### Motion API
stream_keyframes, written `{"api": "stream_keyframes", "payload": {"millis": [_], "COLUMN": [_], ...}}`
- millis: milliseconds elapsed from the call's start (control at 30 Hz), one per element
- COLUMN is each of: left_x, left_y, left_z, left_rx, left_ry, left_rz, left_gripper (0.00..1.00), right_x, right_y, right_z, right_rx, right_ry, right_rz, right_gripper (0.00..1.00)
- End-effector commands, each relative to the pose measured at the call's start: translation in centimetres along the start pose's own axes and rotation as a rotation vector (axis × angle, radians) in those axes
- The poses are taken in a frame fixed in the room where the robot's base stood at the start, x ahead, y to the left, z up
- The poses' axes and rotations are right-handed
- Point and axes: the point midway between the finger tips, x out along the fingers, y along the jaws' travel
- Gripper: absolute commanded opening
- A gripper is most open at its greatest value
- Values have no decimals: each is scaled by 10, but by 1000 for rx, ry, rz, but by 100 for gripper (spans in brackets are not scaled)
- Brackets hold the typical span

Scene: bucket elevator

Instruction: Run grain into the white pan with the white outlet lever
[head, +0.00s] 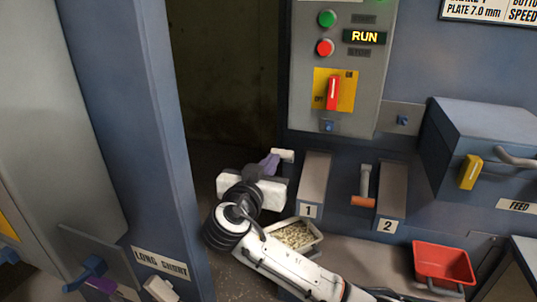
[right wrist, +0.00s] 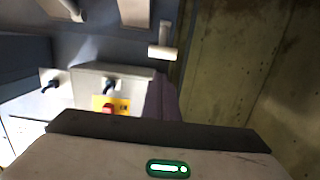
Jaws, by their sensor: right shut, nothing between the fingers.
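The white outlet lever (head: 284,154) sits left of chute 1 (head: 313,180); its white handle also shows in the right wrist view (right wrist: 162,53). My right gripper (head: 268,164) is shut and empty, its purple fingertips close beside the lever; contact cannot be told. The white pan (head: 318,238) stands below chute 1 and holds pale grain (head: 296,235). My right forearm hides part of the pan. What seem to be purple and white parts of my left gripper (head: 103,286) show at the bottom left edge; its jaws cannot be made out.
An orange-handled lever (head: 363,201) hangs beside chute 2 (head: 392,190), with a red pan (head: 442,262) lower right. Above are a lit RUN panel (head: 364,37) and a red switch (head: 332,92). A blue post (head: 135,130) stands left. The feed box (head: 483,130) juts out right.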

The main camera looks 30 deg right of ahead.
Motion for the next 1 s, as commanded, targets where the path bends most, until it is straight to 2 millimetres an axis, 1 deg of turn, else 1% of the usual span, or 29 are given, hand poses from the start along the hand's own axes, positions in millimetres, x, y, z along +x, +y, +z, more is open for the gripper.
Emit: {"api": "stream_keyframes", "payload": {"millis": [167, 400, 500, 600, 700, 1000], "left_x": [-5, -12, -14, -14, -15, -14], "left_y": [0, 1, 2, 2, 2, 2], "left_z": [-6, -14, -15, -16, -16, -16], "left_rx": [0, 0, 0, 0, 0, 0], "left_ry": [2, 4, 4, 4, 4, 4], "left_rz": [0, 0, 0, 0, 1, 1], "left_gripper": [51, 51, 51, 51, 51, 51], "right_x": [26, 69, 82, 91, 95, 96], "right_y": [2, 0, -1, -1, -1, -1], "right_z": [-3, -2, -2, -1, 0, 1], "right_rx": [-1, -2, -2, -2, 0, 0], "right_ry": [2, 1, 0, -1, -2, -2], "right_rz": [6, 2, 0, -1, -2, -2], "right_gripper": [0, 0, 0, 0, 0, 0]}}
